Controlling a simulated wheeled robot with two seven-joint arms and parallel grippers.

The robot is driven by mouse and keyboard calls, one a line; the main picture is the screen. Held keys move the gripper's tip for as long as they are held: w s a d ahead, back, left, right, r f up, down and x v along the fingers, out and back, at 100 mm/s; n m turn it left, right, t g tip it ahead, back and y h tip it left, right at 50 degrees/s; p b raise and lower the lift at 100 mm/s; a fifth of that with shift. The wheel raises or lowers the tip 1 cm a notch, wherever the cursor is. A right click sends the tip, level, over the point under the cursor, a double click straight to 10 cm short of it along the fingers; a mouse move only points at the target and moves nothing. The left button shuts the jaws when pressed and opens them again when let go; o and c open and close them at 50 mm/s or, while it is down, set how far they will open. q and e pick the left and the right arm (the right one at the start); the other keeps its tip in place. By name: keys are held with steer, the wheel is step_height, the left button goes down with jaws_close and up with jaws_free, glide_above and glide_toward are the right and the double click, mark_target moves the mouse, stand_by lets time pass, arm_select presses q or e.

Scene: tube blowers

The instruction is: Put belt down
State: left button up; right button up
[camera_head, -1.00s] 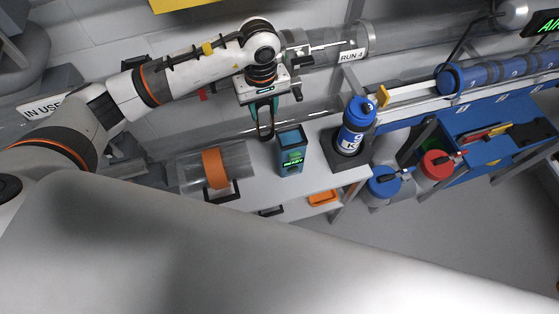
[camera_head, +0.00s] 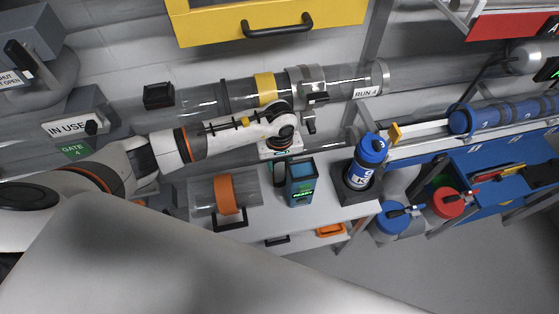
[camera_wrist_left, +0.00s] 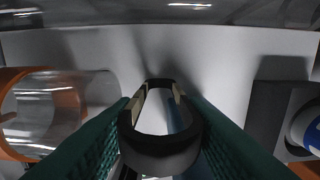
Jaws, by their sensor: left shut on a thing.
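The loop lies over the pale worktop (camera_wrist_left: 210,60). Whether the belt touches the worktop I cannot tell. In the head view the belt is mostly hidden by my gripper. My right gripper is not in view.
The banded tube (camera_head: 246,189) lies just left of the gripper. A long clear pipe (camera_head: 215,98) runs behind. A yellow drawer (camera_head: 220,27) is above.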

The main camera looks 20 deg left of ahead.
arm_select(q)
steer(key=shift+f+b, duration=0.2)
steer(key=shift+b, duration=0.1)
steer(key=o, duration=1.3)
steer(key=shift+r, duration=0.1)
